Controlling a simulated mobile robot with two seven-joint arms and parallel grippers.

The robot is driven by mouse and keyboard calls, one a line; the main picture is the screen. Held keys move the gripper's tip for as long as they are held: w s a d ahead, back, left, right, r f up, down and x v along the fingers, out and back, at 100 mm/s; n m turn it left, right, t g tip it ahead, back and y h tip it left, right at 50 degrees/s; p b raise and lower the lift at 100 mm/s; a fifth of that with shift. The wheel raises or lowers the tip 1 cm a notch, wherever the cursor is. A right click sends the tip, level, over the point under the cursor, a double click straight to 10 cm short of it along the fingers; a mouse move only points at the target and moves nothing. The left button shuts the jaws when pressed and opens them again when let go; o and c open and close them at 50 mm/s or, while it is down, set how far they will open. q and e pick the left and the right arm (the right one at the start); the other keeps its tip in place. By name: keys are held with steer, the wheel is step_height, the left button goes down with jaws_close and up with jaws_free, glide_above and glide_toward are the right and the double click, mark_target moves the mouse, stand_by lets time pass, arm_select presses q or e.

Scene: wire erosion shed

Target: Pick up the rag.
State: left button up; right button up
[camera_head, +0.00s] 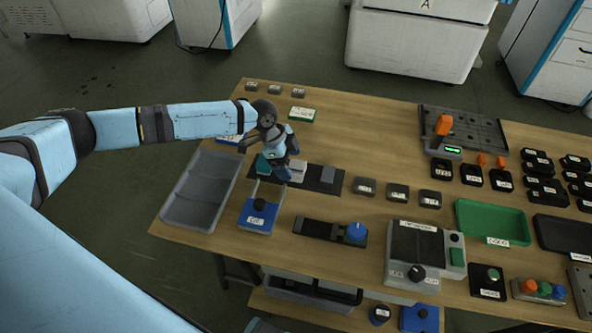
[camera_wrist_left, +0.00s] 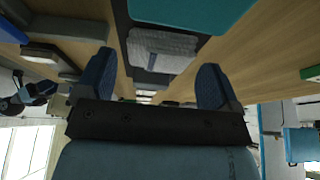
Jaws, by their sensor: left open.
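The rag (camera_wrist_left: 165,50) looks like a folded pale grey-white cloth in the wrist view, lying on a dark mat (camera_wrist_left: 119,22). In the head view the rag (camera_head: 299,171) shows just right of my left gripper, on the dark mat (camera_head: 335,186) on the table, partly covered by the gripper. My left gripper (camera_head: 284,172) points down close above the mat. In the wrist view the left gripper (camera_wrist_left: 155,85) has its fingers wide apart with nothing between them. The rag is beyond the fingertips. My right gripper is not in view.
A teal object (camera_wrist_left: 190,10) lies beside the rag. A grey bin (camera_head: 202,190) and a blue tray with a black knob (camera_head: 258,222) stand left and in front. A grey block (camera_head: 328,174) lies right on the mat.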

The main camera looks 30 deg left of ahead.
mark_target(292, 167)
arm_select(q)
steer(key=shift+x, duration=1.1)
steer(key=c, duration=0.7)
step_height(292, 167, up, 20)
steer(key=shift+r+p, duration=0.1)
steer(key=shift+p, duration=0.5)
steer(key=o, duration=0.4)
steer(key=shift+c, duration=1.5)
